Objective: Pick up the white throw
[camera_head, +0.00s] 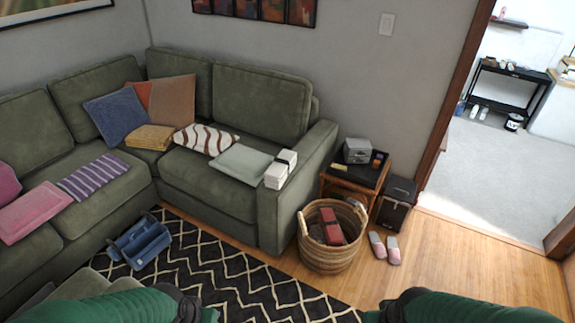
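A pale grey-green folded cloth (240,163) lies flat on the right seat of the green sofa. Beside it, near the right armrest, a small white stack (277,176) has a second white piece (288,158) with a dark band behind it. I cannot tell for sure which of these is the white throw. A white cushion with brown wavy stripes (205,139) lies to the left of the cloth. My two green and black arms show only at the bottom edge, well short of the sofa. Neither gripper is in view.
The green sofa (290,205) holds more cushions and folded cloths. A blue caddy (140,243) stands on the patterned rug (240,285) before it. A wicker basket (327,255), side table (357,175), black box (397,200) and pink slippers (385,248) are right. Wooden floor (460,270) is clear.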

